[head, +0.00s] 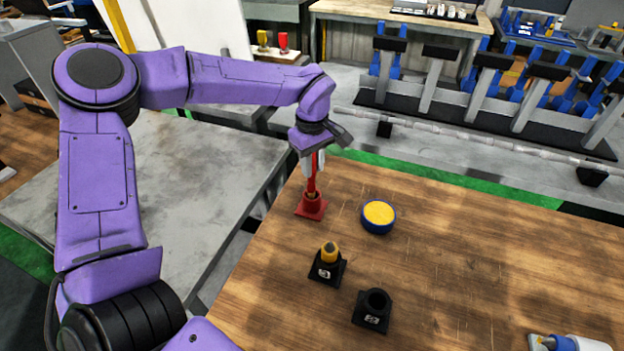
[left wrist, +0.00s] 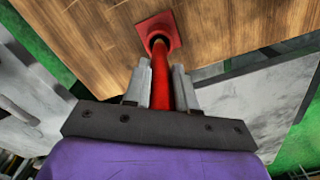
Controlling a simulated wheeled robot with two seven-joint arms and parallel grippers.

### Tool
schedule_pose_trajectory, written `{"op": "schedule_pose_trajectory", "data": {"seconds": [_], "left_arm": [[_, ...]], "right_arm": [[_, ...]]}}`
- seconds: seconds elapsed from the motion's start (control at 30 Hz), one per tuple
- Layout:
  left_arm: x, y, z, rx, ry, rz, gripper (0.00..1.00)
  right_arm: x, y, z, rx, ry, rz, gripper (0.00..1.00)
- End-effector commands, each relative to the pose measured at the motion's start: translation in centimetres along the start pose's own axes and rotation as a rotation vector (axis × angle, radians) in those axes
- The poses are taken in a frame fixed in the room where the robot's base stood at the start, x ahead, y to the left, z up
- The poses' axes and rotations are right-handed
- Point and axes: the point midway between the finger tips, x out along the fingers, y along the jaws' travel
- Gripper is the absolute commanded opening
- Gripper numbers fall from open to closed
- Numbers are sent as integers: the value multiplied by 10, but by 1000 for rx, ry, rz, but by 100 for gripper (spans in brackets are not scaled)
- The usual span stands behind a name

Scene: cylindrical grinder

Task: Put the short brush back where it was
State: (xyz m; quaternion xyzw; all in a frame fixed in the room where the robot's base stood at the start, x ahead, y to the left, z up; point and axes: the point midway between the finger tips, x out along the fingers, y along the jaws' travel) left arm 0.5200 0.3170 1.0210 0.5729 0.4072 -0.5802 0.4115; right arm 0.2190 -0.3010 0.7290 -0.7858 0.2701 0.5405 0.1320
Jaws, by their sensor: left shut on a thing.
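A red brush (head: 312,178) stands nearly upright in my left gripper (head: 314,163), at the far left corner of the wooden table. The left gripper is shut on its red shaft, which also shows between the two grey fingers in the left wrist view (left wrist: 160,88). Below it is a red square-based holder (head: 311,209). In the left wrist view the shaft runs down to the dark mouth of this holder (left wrist: 174,37). The brush's lower end is at or in that mouth; how deep I cannot tell. My right gripper is not in view.
A black holder (head: 326,273) with a yellow-topped item and an empty black holder (head: 371,317) stand nearer on the table. A round blue and yellow pad (head: 378,215) lies right of the red holder. The table's right side is mostly clear.

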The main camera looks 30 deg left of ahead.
Motion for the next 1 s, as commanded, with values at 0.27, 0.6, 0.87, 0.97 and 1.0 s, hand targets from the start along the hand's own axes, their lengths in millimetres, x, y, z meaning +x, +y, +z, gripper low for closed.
{"op": "schedule_pose_trajectory", "data": {"seconds": [0.27,0.6,0.87,0.97,1.0], "left_arm": [[39,0,0,0,0,0,0],[40,0,0,0,1,1,51],[39,0,0,0,1,2,51],[31,1,0,0,2,5,51],[24,1,0,-1,3,5,51]], "right_arm": [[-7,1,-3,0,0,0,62],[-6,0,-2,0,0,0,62],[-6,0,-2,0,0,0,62],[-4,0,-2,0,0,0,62],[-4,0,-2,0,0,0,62]]}}
